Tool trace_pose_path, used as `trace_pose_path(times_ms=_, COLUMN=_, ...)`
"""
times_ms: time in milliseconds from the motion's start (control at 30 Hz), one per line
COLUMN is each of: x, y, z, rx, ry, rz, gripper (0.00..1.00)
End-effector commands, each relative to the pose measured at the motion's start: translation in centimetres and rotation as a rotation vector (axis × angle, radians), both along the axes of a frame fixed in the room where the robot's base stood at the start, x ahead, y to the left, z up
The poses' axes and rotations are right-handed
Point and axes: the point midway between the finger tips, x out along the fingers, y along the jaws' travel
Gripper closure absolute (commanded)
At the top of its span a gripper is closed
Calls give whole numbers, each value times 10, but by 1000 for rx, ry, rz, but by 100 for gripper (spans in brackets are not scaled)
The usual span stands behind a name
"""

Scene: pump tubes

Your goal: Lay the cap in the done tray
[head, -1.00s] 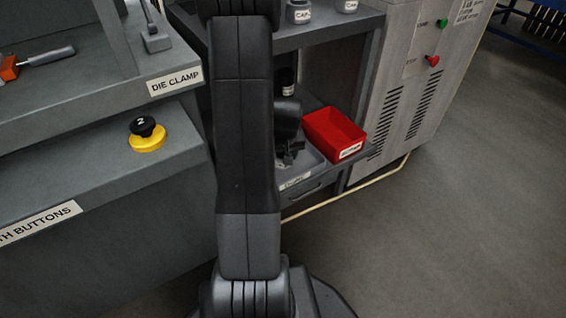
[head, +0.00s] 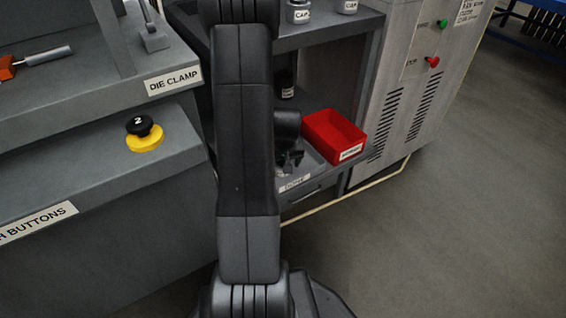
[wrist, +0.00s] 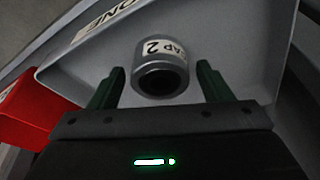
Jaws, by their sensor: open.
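The grey cap (wrist: 161,66), labelled CAP 2, is in the grey done tray (wrist: 82,60) in the wrist view, with its dark round opening facing my camera. The tray's label is partly readable. My gripper (wrist: 160,76) is open, one dark green finger on each side of the cap, with a gap showing on both sides. In the head view my gripper (head: 291,159) is low over the done tray (head: 314,171), beside my arm. The cap cannot be made out there.
A red bin (head: 334,136) stands right beside the tray; it also shows at the left of the wrist view (wrist: 32,112). A shelf with labelled caps (head: 299,12) is above. A dark bottle-like item (head: 286,84) stands behind my gripper. A grey cabinet (head: 420,80) is at right.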

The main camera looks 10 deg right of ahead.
Motion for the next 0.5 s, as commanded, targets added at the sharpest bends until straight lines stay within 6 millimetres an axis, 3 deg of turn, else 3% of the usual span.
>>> trace_pose_path(times_ms=167, x=-5, y=0, z=25, rx=0, ry=-3, rz=0, gripper=28)
trace_pose_path(times_ms=500, x=-24, y=1, z=95, rx=-1, ry=-3, rz=1, gripper=28)
